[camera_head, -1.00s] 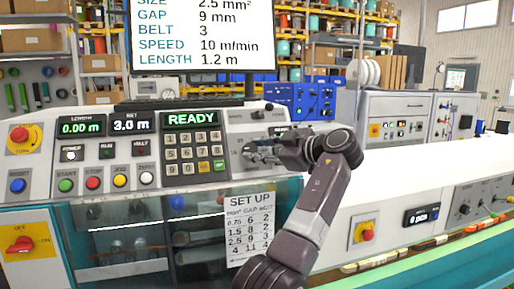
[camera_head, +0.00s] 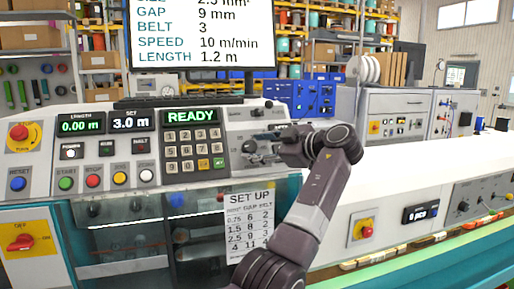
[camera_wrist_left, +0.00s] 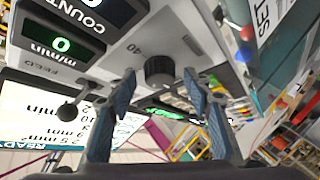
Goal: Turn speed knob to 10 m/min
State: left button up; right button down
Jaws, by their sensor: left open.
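In the left wrist view a dark round knob (camera_wrist_left: 160,70) sits on the grey panel, with a printed "40" beside it. A green-lit m/min display (camera_wrist_left: 62,46) nearby reads 0. The two blue-grey fingers of my left gripper (camera_wrist_left: 160,98) are open on either side of the knob; I cannot tell whether they touch it. In the head view my left gripper (camera_head: 264,153) is at the right part of the console, right of the keypad (camera_head: 194,150), and partly hides the controls there. The monitor (camera_head: 203,38) shows SPEED 10 m/min. My right gripper is not in view.
The console's READY display (camera_head: 191,116), length display (camera_head: 80,124) and set display (camera_head: 131,121) are left of the gripper. A red stop button (camera_head: 20,132) is at far left. A set-up card (camera_head: 247,222) hangs below. A white surface (camera_head: 420,165) extends right.

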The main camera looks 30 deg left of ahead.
pick_arm(q)
jog(key=v, duration=1.2)
jog(key=shift+f, duration=0.15)
